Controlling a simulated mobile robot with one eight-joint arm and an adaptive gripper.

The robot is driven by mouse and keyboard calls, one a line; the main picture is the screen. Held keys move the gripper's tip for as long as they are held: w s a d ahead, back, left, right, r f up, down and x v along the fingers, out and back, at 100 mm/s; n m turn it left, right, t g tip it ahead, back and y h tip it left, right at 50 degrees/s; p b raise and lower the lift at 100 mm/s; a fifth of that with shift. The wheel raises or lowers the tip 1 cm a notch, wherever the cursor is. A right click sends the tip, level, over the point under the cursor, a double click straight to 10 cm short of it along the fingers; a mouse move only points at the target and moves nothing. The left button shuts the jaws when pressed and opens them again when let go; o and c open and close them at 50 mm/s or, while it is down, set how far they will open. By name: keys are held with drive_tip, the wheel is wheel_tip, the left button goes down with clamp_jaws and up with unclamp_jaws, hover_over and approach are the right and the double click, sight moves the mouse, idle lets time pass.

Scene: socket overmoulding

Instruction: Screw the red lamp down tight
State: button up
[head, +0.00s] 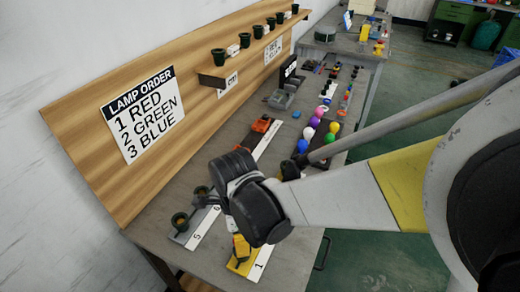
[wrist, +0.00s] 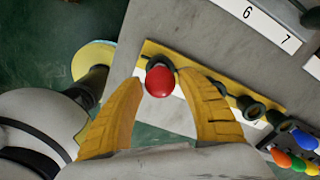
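The red lamp (wrist: 160,81) is a round red bulb in the wrist view, at the end of a yellow strip with a white label (wrist: 190,88). It appears to sit at the end socket, whose dark rim shows behind it. My gripper (wrist: 161,77) has its two yellow fingers on either side of the lamp, with a visible gap on each side. Further dark sockets (wrist: 250,108) along the strip hold no lamps. In the head view my arm hides the red lamp and most of the strip; the label end marked 1 (head: 260,264) shows.
Several coloured lamps (head: 313,122) stand in a rack further along the bench. A grey strip (head: 203,228) with sockets lies beside the yellow one. A wooden back panel with a lamp order sign (head: 140,112) and a small shelf (head: 225,72) stands along the wall side.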

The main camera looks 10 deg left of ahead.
drive_tip(key=shift+o, duration=0.6)
drive_tip(key=n, duration=0.4)
drive_tip(key=shift+n, duration=0.4)
drive_tip(key=n+b, duration=0.1)
drive_tip(key=n, duration=1.1)
drive_tip(key=shift+n, duration=0.4)
drive_tip(key=n, duration=0.5)
